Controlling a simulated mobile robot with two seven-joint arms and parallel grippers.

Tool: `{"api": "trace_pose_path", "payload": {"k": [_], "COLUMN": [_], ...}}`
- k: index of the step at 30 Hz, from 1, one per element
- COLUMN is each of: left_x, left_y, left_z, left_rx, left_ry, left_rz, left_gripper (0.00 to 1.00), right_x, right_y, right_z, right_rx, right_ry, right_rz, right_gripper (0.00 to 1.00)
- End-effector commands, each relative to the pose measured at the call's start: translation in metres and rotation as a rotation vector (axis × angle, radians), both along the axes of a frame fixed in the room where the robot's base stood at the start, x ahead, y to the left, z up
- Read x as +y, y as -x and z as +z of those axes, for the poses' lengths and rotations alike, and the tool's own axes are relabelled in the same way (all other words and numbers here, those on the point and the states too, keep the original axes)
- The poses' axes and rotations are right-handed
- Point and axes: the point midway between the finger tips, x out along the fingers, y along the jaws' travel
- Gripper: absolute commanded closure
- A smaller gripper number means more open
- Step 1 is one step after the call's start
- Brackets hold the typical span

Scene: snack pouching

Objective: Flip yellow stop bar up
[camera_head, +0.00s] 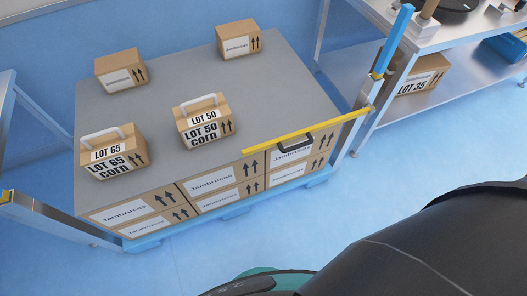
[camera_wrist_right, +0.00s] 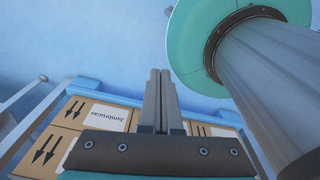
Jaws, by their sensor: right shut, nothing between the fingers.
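The yellow stop bar (camera_head: 305,131) is down, lying roughly level across the right part of the stack's front edge. Its right end meets an upright post (camera_head: 378,78) with a blue upper part. A dark handle (camera_head: 295,144) hangs at the bar's middle. My right gripper (camera_wrist_right: 160,75) shows in the right wrist view, shut and empty, with the boxes and blue pallet edge behind it. The bar does not show in that view. A dark arm part of mine fills the lower right of the head view. My left gripper is out of view.
Several cartons stand on the grey sheet (camera_head: 160,72), including LOT 65 (camera_head: 114,151) and LOT 50 (camera_head: 203,121). The stack rests on a blue pallet (camera_head: 235,211). A metal shelf (camera_head: 450,80) with a LOT 35 box (camera_head: 421,77) stands right. Floor in front is clear.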

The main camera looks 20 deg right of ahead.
Motion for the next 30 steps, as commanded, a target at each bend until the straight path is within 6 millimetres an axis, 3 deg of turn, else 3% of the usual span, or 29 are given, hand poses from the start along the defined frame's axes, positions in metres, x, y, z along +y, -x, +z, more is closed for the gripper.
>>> {"api": "trace_pose_path", "payload": {"k": [5, 11, 20, 30], "left_x": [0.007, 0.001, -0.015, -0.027], "left_y": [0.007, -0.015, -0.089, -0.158], "left_z": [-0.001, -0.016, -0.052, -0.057], "left_rx": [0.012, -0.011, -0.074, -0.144], "left_ry": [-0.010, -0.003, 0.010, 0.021], "left_rz": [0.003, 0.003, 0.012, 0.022], "left_gripper": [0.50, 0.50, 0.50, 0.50], "right_x": [0.008, -0.002, -0.014, -0.009], "right_y": [0.008, -0.024, -0.145, -0.270], "right_z": [-0.001, -0.016, -0.049, -0.036], "right_rx": [0.012, -0.050, -0.280, -0.438], "right_ry": [-0.009, 0.024, 0.266, 0.804], "right_rz": [0.002, 0.158, 0.883, 1.685], "right_gripper": [1.00, 1.00, 1.00, 1.00]}}
